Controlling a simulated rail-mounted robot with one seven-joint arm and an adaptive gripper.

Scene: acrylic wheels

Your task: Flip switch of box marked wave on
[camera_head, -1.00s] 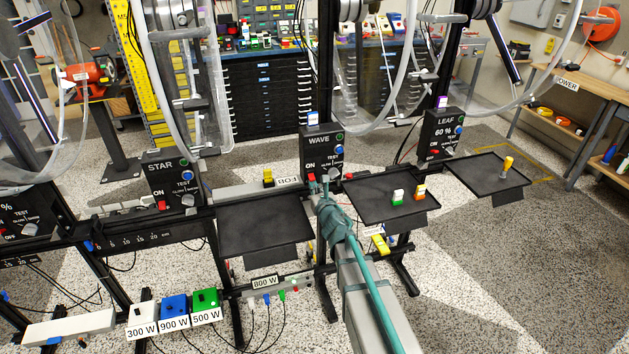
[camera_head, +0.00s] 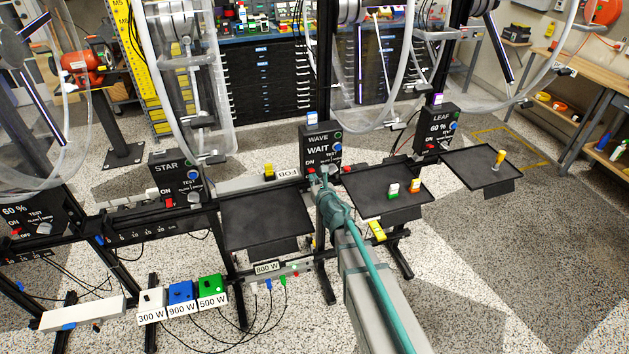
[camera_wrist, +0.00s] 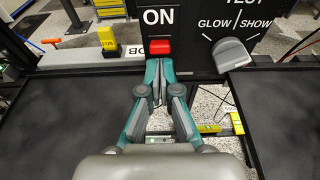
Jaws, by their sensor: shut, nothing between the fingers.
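The black box marked WAVE (camera_head: 320,146) stands upright on the rail, and its face reads WAIT and ON. Its red switch (camera_wrist: 160,47) shows under the ON label in the wrist view. A grey GLOW/SHOW knob (camera_wrist: 231,53) is to its right. My gripper (camera_wrist: 160,63) is shut and empty, with its fingertips just below the red switch, touching it or very close. In the head view, my gripper (camera_head: 322,176) is at the box's lower edge and partly hides the switch area.
Black trays flank the box, one at left (camera_head: 262,222) and one at right (camera_head: 372,205) holding small white-green and orange blocks. A yellow block (camera_head: 269,171) sits behind the left tray. The STAR box (camera_head: 180,180) and LEAF box (camera_head: 437,128) stand on either side.

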